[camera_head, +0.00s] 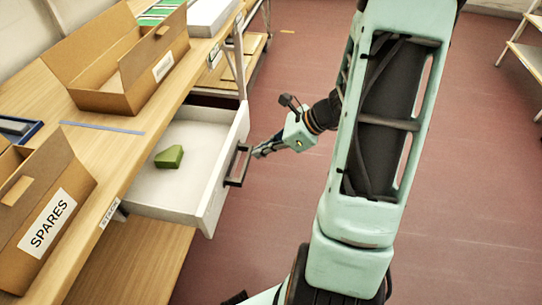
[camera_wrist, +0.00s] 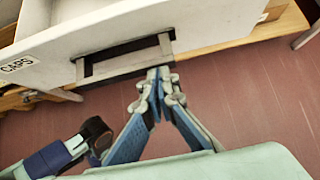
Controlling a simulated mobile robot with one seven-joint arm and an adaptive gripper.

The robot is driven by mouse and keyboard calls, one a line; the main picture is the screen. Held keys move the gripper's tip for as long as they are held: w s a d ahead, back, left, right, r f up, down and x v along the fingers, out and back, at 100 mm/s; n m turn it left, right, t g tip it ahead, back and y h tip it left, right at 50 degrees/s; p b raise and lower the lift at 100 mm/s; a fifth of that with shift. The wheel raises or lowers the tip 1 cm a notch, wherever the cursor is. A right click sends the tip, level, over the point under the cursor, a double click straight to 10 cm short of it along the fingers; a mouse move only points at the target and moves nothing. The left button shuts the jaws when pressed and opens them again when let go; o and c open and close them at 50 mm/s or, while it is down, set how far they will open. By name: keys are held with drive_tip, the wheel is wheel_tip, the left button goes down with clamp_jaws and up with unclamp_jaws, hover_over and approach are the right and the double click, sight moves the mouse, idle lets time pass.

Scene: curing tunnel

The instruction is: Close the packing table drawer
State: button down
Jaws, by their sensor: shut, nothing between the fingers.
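The white packing table drawer (camera_head: 213,198) is pulled out from under the wooden table top, with a green block (camera_head: 169,157) lying inside. Its dark bar handle (camera_head: 238,166) is on the front face, and it also shows in the wrist view (camera_wrist: 125,60). My gripper (camera_head: 257,153) is shut and empty, just outside the drawer front beside the handle. In the wrist view its closed fingertips (camera_wrist: 159,75) are close to the handle's right end; I cannot tell whether they touch it.
The wooden packing table (camera_head: 140,110) carries an open cardboard box (camera_head: 105,98) and a box labelled SPARES (camera_head: 35,240). A lower wooden shelf (camera_head: 145,262) is below the drawer. The red floor (camera_head: 470,190) to the right is clear up to a rack (camera_head: 525,60).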

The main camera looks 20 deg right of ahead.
hover_over(189, 152)
drive_tip(key=shift+s+d, duration=0.1)
drive_tip(key=shift+d, duration=0.05)
drive_tip(key=shift+a+r, duration=0.1)
drive_tip(key=shift+a, duration=0.1)
drive_tip(key=shift+a+r, duration=0.1)
idle(0.4)
